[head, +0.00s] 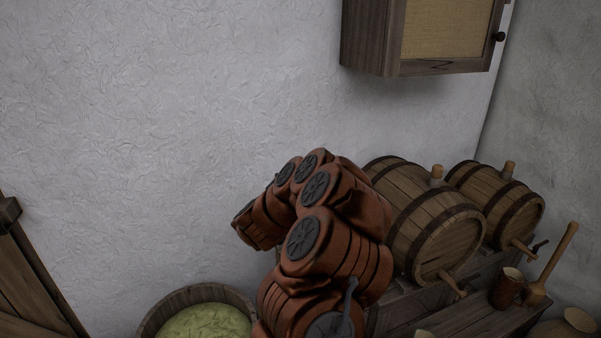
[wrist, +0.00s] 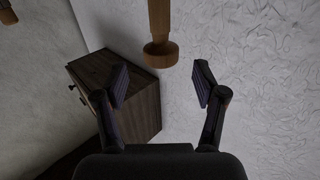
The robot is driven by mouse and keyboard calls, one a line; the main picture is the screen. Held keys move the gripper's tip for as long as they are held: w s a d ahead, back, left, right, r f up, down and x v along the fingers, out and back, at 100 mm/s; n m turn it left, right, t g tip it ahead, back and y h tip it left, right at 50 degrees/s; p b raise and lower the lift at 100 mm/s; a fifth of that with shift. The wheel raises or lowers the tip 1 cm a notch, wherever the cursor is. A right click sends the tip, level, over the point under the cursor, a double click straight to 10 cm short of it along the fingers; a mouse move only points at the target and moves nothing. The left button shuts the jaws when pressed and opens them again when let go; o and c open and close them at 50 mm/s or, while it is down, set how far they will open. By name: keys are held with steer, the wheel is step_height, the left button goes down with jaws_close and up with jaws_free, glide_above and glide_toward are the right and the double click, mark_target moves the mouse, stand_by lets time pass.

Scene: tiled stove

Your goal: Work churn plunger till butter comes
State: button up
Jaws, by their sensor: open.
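My gripper (wrist: 160,88) is open and empty. Its two fingers stand wide apart, below the knob in the picture, one to each side of its line. Neither finger touches the knob. No churn body or butter shows in either view. In the head view my arm blocks the middle, and the gripper is not visible there.
A wall cabinet (head: 372,35) hangs above. A tub (head: 160,316) stands lower left.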

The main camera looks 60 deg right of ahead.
steer(key=s+a, duration=0.1)
steer(key=a, duration=0.5)
steer(key=shift+s+a, duration=0.15)
steer(key=shift+s, duration=0.05)
